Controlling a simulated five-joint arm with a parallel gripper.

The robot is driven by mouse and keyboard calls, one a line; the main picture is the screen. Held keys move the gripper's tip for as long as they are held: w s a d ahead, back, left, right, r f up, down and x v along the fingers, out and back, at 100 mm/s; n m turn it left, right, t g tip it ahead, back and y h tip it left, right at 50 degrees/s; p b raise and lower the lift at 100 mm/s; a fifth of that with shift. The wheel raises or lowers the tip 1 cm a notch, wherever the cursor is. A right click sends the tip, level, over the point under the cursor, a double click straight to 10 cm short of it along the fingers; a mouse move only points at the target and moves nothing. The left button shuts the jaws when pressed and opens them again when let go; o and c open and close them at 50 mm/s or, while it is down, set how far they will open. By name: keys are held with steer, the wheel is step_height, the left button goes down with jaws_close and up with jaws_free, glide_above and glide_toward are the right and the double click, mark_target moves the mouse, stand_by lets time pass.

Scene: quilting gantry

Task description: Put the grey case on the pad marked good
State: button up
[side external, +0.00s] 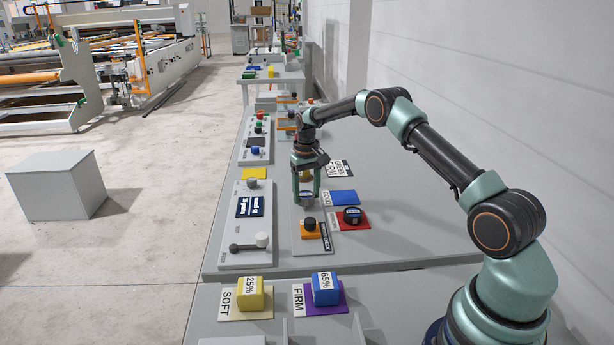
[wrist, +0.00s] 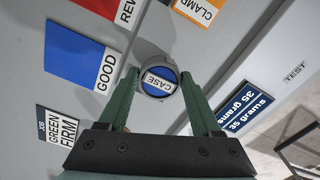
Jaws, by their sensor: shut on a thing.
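The grey case (side external: 306,197) is a small round piece. Its top, with a blue and white CASE label, shows in the wrist view (wrist: 159,82). My gripper (side external: 306,190) points down and is shut on the case, with a green finger on either side of it in the wrist view (wrist: 158,90). The pad marked good (side external: 342,197) is blue and bare; it shows in the wrist view (wrist: 70,55) to the left of the case, with its GOOD label beside it. I cannot tell whether the case touches the surface beneath it.
A red pad (side external: 364,222) holding a dark round piece (side external: 351,214) lies beside the blue pad. A black knob on an orange CLAMP base (side external: 313,235) stands in front of my gripper. A scale panel (side external: 250,205) reading 35 grams is to the left. A job card (side external: 341,168) lies behind.

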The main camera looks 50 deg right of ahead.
step_height(320, 180, up, 17)
steer(key=s+a+r+n, duration=0.1)
steer(key=s+a+r, duration=0.1)
steer(key=a, duration=0.4)
steer(key=s+a+r+n, duration=0.1)
steer(key=s+a+r, duration=0.15)
steer(key=a, duration=0.25)
steer(key=s+a+f+n, duration=0.2)
steer(key=s+a+n, duration=0.1)
steer(key=s+a, duration=0.75)
steer(key=m, duration=0.5)
glide_above(345, 198)
step_height(345, 198, down, 2)
step_height(345, 198, down, 19)
steer(key=shift+f, duration=0.1)
